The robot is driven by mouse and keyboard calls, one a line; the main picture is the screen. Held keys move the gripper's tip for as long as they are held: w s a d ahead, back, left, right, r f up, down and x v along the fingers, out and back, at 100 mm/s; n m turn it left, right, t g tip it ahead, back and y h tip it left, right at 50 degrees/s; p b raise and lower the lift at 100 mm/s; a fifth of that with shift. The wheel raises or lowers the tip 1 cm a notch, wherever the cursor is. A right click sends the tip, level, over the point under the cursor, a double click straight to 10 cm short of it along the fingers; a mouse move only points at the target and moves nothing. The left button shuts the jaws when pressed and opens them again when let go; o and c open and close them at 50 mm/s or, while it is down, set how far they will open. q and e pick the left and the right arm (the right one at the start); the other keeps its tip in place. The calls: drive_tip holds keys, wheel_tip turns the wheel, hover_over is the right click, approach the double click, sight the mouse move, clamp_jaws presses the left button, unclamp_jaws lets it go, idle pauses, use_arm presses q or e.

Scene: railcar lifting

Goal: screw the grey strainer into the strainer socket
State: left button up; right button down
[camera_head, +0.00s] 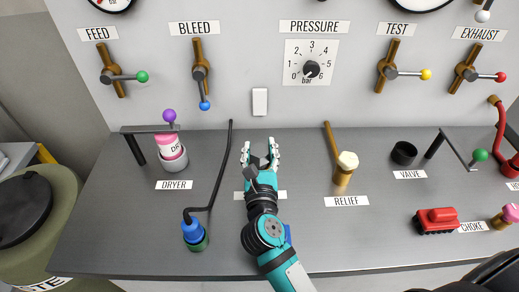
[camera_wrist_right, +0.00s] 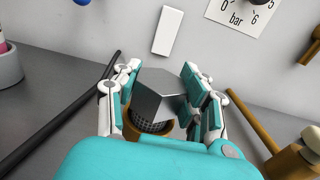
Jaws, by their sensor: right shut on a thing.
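The grey strainer (camera_wrist_right: 158,97) has a flat-sided grey head with a mesh part below it. It is held between the fingers of my right gripper (camera_head: 260,149), which is shut on it above the grey bench. In the right wrist view, the fingers stand on both sides of the head. The strainer socket is a brass-coloured ring (camera_wrist_right: 134,128) around the lower mesh, partly hidden by the strainer and my gripper. I cannot tell whether the mesh is inside the ring or just above it. My left gripper is not in view.
A black bent rod with a blue cap (camera_head: 192,230) stands left of my right arm. The brass relief valve (camera_head: 343,175) stands to the right. The panel behind carries a white plate (camera_head: 260,102) and levers. Bare bench lies between.

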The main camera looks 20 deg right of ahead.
drive_tip(key=shift+f, duration=0.25)
